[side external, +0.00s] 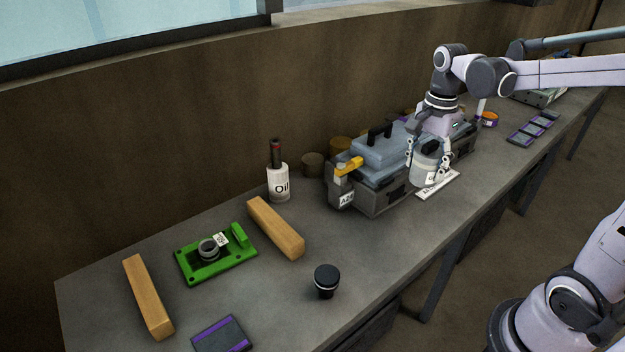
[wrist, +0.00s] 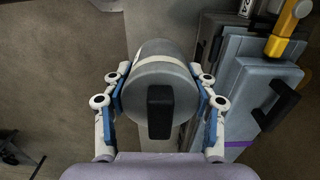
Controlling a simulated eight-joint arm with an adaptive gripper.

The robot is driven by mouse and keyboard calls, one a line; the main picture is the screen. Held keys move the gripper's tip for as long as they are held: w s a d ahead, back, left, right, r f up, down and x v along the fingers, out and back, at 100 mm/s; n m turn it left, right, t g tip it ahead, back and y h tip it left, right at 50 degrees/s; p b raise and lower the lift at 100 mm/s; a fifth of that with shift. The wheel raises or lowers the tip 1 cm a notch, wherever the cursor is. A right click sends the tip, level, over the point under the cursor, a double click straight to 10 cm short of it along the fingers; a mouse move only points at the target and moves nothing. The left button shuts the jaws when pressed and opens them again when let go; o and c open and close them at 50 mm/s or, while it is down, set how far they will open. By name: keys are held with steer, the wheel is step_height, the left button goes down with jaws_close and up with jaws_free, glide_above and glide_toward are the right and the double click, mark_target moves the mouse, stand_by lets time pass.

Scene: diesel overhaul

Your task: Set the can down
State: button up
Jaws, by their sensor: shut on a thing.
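The can (side external: 424,168) is a grey cylinder with a pale label, upright in my gripper (side external: 430,160) in the side view. In the wrist view the can (wrist: 160,85) shows its round grey top with a black handle or block on it. The fingers of my gripper (wrist: 161,95) press on it from both sides. A white label strip (side external: 438,185) with dark lettering lies on the bench right below the can. I cannot tell whether the can's base touches the bench or hangs just above it.
A grey toolbox (side external: 375,199) with a yellow latch stands close beside the can; it also shows in the wrist view (wrist: 250,95). An oil bottle (side external: 278,184), wooden blocks (side external: 275,228), a green fixture (side external: 215,262) and a black-capped part (side external: 326,280) occupy the near bench.

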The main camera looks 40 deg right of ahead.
steer(key=w+a, duration=1.6)
step_height(320, 180, down, 16)
steer(key=shift+f, duration=0.1)
steer(key=shift+f, duration=0.1)
stand_by(0.3)
steer(key=o, duration=1.3)
